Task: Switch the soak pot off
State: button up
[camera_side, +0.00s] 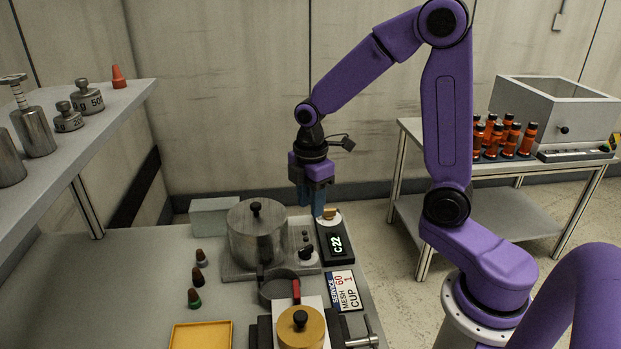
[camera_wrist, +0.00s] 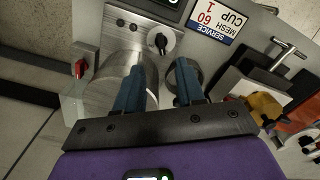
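The soak pot is probably the lidded steel pot (camera_side: 257,236) on a flat metal base (camera_side: 232,272); the pot also shows in the wrist view (camera_wrist: 108,75), partly behind a finger. A black knob on a pale round dial (camera_side: 307,254) sits on the base right of the pot; it also shows in the wrist view (camera_wrist: 160,43). I cannot read its setting. A red switch (camera_wrist: 80,68) shows on a grey block at the left of the wrist view. My gripper (camera_side: 311,200) is open and empty, above and behind the knob in the side view.
A black unit reading "C 22" (camera_side: 338,244) stands right of the base, with a brass piece (camera_side: 330,213) on its pale pan. A dark cup with a red handle (camera_side: 277,289) and a yellow tray (camera_side: 201,336) lie nearer. Small dark-capped bottles (camera_side: 200,277) stand left.

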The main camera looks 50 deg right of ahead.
notch_tip(320, 180, up, 6)
jog(key=f, duration=0.1)
send_over(306, 248)
jog(key=d, duration=0.1)
jog(key=shift+s+d+r, duration=0.15)
jog(key=shift+r, duration=0.1)
jog(key=s+d+f+n+t+y, duration=0.1)
jog(key=d+n+y, duration=0.15)
jog(key=n, duration=1.55)
jog(key=d+f+n+y, duration=0.1)
jog(key=d+n+y, duration=0.15)
jog(key=n, duration=1.55)
jog(key=shift+h, duration=0.3)
jog(key=x, duration=1.6)
jog(key=shift+s+d+f, duration=0.1)
jog(key=shift+f, duration=0.25)
